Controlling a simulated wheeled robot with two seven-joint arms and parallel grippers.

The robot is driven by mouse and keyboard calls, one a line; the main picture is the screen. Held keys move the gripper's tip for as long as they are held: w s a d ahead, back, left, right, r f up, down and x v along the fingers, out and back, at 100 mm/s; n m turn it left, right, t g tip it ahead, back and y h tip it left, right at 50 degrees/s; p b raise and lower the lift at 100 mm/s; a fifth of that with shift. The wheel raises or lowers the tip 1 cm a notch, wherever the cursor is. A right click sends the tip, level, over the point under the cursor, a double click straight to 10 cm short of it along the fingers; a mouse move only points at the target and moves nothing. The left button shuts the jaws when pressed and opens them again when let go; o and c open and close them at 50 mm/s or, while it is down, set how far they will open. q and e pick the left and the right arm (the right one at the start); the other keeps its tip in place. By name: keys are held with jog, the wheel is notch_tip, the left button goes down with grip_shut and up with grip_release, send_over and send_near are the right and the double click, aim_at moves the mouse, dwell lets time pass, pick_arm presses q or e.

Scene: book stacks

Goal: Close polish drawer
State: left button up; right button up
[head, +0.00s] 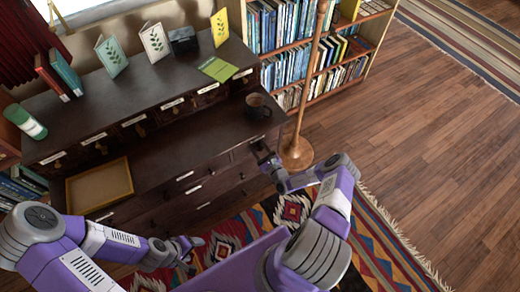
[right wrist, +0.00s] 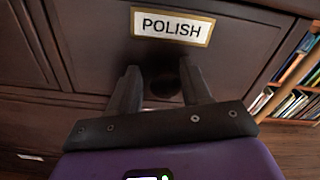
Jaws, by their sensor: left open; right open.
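The polish drawer (right wrist: 90,50) shows a dark wooden front with a white "POLISH" label (right wrist: 170,26) in the right wrist view. A dark round knob (right wrist: 163,86) sits below the label. My right gripper (right wrist: 160,76) is open, its two fingers pointing at the drawer front on either side of the knob; contact cannot be told. In the head view my right gripper (head: 264,153) is at the right end of the dark cabinet's front. How far the drawer stands out cannot be told. My left gripper (head: 187,250) is open and empty, low in front of the cabinet, above the rug.
The dark cabinet (head: 160,155) carries a mug (head: 258,105), a wooden tray (head: 98,206), and books and cards on top. A wooden floor stand (head: 297,152) is close to my right gripper. A bookcase (head: 330,62) is behind it. The floor at right is clear.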

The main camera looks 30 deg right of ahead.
jog(key=shift+w+d+r, duration=0.15)
jog(key=shift+d+r, duration=0.25)
jog(key=shift+d, duration=0.05)
jog(key=shift+s, duration=0.35)
jog(key=s+p, duration=0.1)
jog(key=s, duration=0.6)
jog(key=shift+a+f+p, duration=0.35)
jog(key=shift+a, duration=0.05)
